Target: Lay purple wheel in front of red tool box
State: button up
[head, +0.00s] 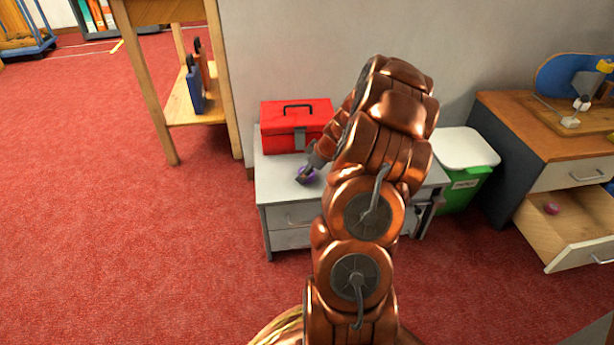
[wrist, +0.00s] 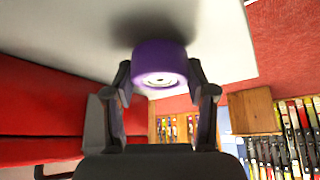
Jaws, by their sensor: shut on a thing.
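The purple wheel (head: 308,177) is between the fingers of my gripper (head: 309,171), over the grey cabinet top in front of the red tool box. In the wrist view the wheel (wrist: 158,62) sits between the two dark fingertips (wrist: 160,75), its round face with a pale hub towards the camera. A dark shadow lies on the grey surface beside it. I cannot tell whether the wheel touches the surface. The red tool box (head: 283,138) stands closed at the back of the cabinet; its red side (wrist: 45,105) fills the left of the wrist view.
The grey cabinet (head: 273,187) stands against the wall, its right part hidden by my arm. A green bin with a white lid (head: 466,148) is to its right. Farther right, a wooden cabinet has an open drawer (head: 575,232) holding a small pinkish object. A wooden table (head: 150,80) is left.

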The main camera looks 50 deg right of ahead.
jog(key=shift+f, duration=0.3)
jog(key=o, duration=1.1)
jog(key=shift+o, duration=0.2)
jog(key=shift+r, duration=0.15)
